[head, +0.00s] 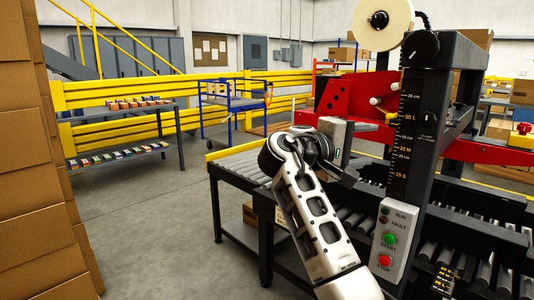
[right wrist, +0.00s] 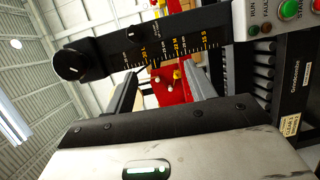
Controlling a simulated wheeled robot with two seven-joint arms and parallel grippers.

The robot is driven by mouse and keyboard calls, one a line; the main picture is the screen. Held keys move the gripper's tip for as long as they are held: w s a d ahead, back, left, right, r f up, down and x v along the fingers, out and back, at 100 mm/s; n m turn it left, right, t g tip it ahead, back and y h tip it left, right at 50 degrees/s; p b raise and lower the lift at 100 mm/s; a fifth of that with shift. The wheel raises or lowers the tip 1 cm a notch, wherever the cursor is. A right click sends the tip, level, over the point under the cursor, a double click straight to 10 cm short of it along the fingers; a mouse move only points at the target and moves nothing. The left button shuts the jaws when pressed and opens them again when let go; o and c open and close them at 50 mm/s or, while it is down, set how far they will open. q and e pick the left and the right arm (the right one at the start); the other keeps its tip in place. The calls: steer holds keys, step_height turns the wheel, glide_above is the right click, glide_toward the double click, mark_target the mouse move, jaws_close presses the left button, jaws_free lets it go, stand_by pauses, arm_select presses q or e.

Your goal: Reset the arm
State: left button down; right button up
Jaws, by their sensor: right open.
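The scale post (right wrist: 150,50) shows beyond the fingertips. My left gripper is not in view.
A control box (head: 392,240) with green and red buttons hangs on the post's front. A roller conveyor (head: 240,168) runs behind my arm. A red machine part (head: 345,97) and tape roll (head: 384,22) are close by. Stacked cartons (head: 30,150) stand at left; open floor lies between.

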steer(key=s+a+f+n+t+y+p, duration=0.1)
steer(key=s+f+y, duration=0.15)
steer(key=f, duration=0.75)
steer(key=s+f+n+t+y+p, duration=0.15)
steer(key=f+y, duration=0.25)
steer(key=f, duration=0.5)
steer(key=s+a+f+n+t+y+p, duration=0.15)
steer(key=f+y, duration=0.25)
steer(key=f, duration=0.6)
steer(key=s+a+f+m+y+p, duration=0.1)
steer(key=s+a+f+y, duration=0.2)
steer(key=s, duration=0.4)
steer(key=s+a+f+m+y+p, duration=0.1)
steer(key=s+f+m+y, duration=0.1)
steer(key=s+f, duration=0.3)
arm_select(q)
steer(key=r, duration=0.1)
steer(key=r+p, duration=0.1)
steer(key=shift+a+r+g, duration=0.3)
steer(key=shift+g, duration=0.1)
arm_select(e)
steer(key=s+a+r+m+y, duration=0.1)
steer(key=s+y, duration=0.1)
steer(key=s, duration=0.4)
steer(key=s+a+r+m+y, duration=0.2)
steer(key=s, duration=0.4)
steer(key=shift+s+m, duration=0.3)
steer(key=shift+s, duration=0.05)
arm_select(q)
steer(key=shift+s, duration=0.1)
